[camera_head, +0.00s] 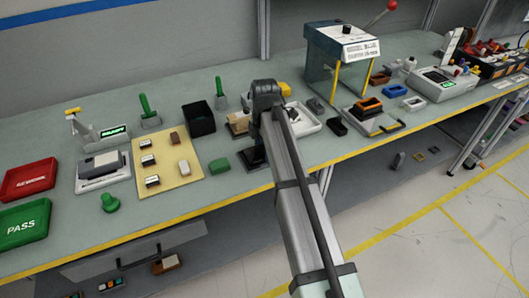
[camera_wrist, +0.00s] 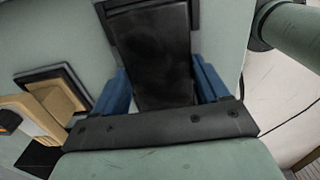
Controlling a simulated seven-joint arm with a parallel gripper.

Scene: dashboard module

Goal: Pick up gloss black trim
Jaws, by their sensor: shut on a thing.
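A gloss black piece, which I take to be the black trim (camera_wrist: 150,48), fills the space between the blue fingers of my gripper (camera_wrist: 164,84) in the wrist view. The fingers are shut on its two sides. Its near end is hidden behind the dark gripper body. In the head view my arm covers most of the gripper, and a dark piece (camera_head: 252,158) shows low at the worktop beside the arm. I cannot tell whether the trim touches the worktop.
A white tray (camera_head: 305,124) lies right behind the arm. A dark-rimmed tan part (camera_wrist: 55,93) is close by in the wrist view.

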